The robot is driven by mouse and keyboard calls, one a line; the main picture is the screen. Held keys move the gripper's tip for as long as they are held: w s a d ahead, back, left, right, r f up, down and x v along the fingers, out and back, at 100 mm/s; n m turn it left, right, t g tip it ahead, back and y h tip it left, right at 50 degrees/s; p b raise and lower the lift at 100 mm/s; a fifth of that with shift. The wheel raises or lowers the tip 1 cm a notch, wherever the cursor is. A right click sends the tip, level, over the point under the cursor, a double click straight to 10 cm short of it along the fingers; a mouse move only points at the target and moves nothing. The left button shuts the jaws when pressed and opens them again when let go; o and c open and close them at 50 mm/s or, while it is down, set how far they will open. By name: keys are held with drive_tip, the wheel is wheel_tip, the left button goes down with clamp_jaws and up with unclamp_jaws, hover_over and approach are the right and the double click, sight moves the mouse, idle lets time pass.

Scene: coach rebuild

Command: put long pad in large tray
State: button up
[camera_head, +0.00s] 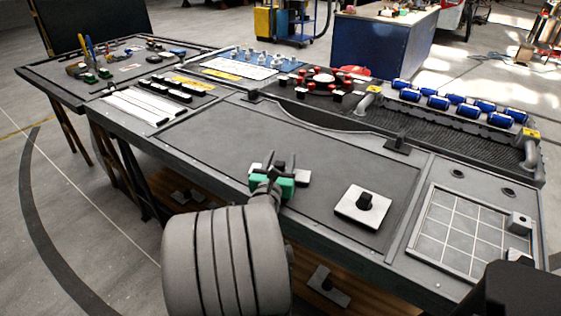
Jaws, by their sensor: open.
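My gripper (279,163) is open over the front part of the bench, its dark fingers pointing away from me and teal parts at its base. A pale plate (302,177), probably the long pad, lies just behind the fingers; its ends show on both sides and its middle is hidden. I cannot tell whether the fingers touch it. A squarer pale pad (362,210) with a black knob lies to the right. The dark recessed panel (325,160) is under both. A framed tray with a grid (462,230), possibly the large tray, is at the right.
Small pale blocks (519,222) sit at the grid tray's right side. Blue cylinders (438,102), red-topped parts (318,80) and white strips (137,106) stand along the bench. A raised dark bracket (397,144) edges the panel. The panel's left part is clear.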

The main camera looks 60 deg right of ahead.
drive_tip(key=v, duration=1.1)
drive_tip(key=shift+a+r, duration=0.1)
drive_tip(key=shift+s+a, duration=0.2)
drive_tip(key=shift+a, duration=0.2)
